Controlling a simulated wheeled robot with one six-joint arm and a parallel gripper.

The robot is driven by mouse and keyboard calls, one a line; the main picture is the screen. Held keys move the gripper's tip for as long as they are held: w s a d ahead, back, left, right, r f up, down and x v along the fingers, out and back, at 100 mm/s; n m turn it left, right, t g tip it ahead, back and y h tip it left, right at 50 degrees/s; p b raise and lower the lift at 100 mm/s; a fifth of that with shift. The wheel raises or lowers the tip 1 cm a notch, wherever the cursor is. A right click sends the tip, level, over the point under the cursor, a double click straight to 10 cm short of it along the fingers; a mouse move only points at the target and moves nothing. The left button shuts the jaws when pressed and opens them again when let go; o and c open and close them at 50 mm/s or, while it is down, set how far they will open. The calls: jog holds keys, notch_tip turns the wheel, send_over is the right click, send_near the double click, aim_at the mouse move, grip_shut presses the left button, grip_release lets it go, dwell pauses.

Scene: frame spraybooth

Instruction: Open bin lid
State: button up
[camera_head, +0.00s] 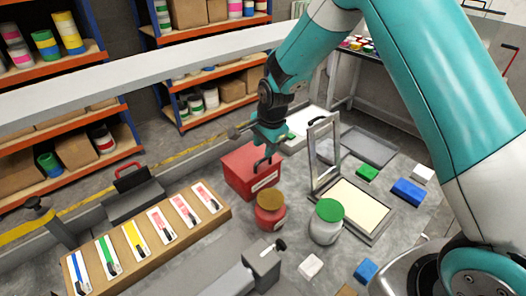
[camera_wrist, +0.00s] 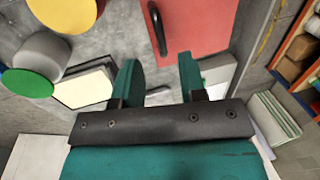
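A red bin (camera_head: 249,180) with a white label on its front stands on the worktop, in the middle of the head view. Its red lid (camera_wrist: 200,25) looks closed and carries a black handle (camera_wrist: 157,28). My gripper (camera_head: 268,145) is above the bin, pointing down near the handle. In the wrist view my gripper (camera_wrist: 159,68) has its two teal fingers apart, with nothing between them. The handle shows beyond the fingertips, roughly in line with the gap. I cannot tell the exact height between the fingertips and the handle.
A jar with a brown lid (camera_head: 270,200) and a jar with a green lid (camera_head: 329,211) stand close in front of the bin. An upright frame (camera_head: 324,150) stands right of it. A wooden tray (camera_head: 217,220) of colour strips lies left.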

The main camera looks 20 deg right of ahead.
aim_at(263, 160)
jog(key=shift+w+a+f+p, duration=0.1)
jog(key=shift+w+f+p, duration=0.1)
jog(key=shift+f, duration=0.65)
jog(key=shift+w+a+f+p, duration=0.1)
jog(key=shift+w+f+p, duration=0.1)
jog(key=shift+f, duration=0.65)
jog(key=shift+w+f+p, duration=0.1)
jog(key=shift+f+p, duration=0.1)
jog(key=shift+f, duration=0.65)
grip_shut()
